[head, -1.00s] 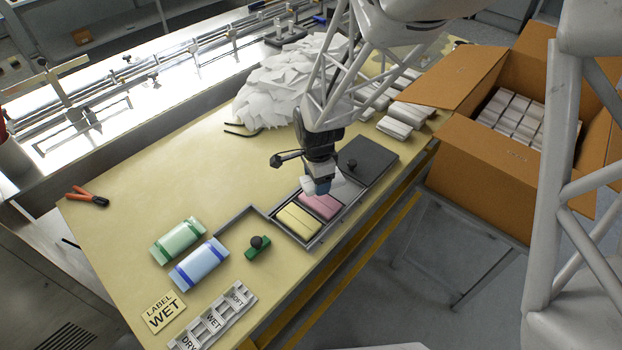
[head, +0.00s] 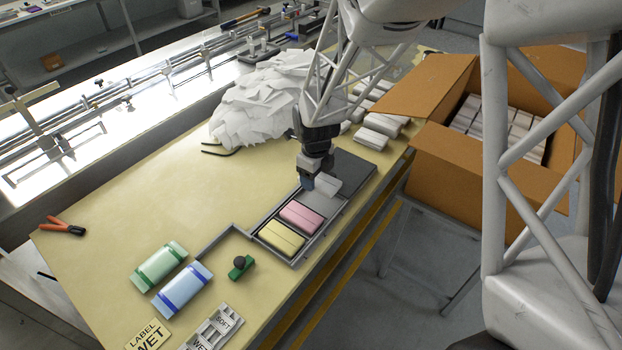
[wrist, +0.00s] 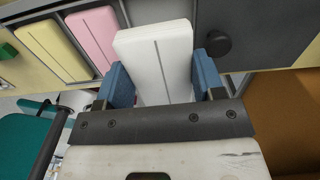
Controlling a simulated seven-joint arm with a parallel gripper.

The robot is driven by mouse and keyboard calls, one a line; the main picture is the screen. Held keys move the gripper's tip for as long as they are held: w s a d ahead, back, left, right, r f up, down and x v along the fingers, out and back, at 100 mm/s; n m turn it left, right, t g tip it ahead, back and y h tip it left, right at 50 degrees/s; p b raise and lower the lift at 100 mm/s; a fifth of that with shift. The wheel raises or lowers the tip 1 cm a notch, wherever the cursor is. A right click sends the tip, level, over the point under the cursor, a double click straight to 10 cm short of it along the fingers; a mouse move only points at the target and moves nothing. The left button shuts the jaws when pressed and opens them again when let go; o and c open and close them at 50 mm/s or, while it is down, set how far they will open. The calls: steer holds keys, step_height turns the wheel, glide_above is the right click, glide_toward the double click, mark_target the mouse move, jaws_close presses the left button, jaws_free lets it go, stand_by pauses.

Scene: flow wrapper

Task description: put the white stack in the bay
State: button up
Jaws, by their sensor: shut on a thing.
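My gripper (head: 308,184) is shut on the white stack (head: 327,186), a pale block. In the wrist view the white stack (wrist: 155,62) sits between the two blue fingers of my gripper (wrist: 163,78). The grey tray (head: 262,243) holds a yellow stack (head: 281,236) and a pink stack (head: 301,215) in neighbouring compartments. The white stack is over the bare grey bay (head: 314,201) beyond the pink stack, near the dark plate. It appears raised above the tray, but its exact height is unclear. It hides part of the bay.
A dark plate (head: 357,170) adjoins the tray; its black knob (wrist: 217,43) shows in the wrist view. Green (head: 160,264) and blue (head: 183,289) packs lie at the left. A white paper heap (head: 262,105) stands behind. An open carton (head: 490,180) is at the right.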

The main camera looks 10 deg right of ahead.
mark_target(315, 198)
steer(key=shift+d, duration=0.15)
steer(key=shift+f, duration=0.1)
stand_by(0.4)
steer(key=shift+f, duration=1.9)
steer(key=shift+f, duration=1.4)
stand_by(1.1)
steer(key=o, duration=0.8)
steer(key=shift+c, duration=1.2)
steer(key=shift+w+r, duration=0.1)
steer(key=shift+r, duration=0.05)
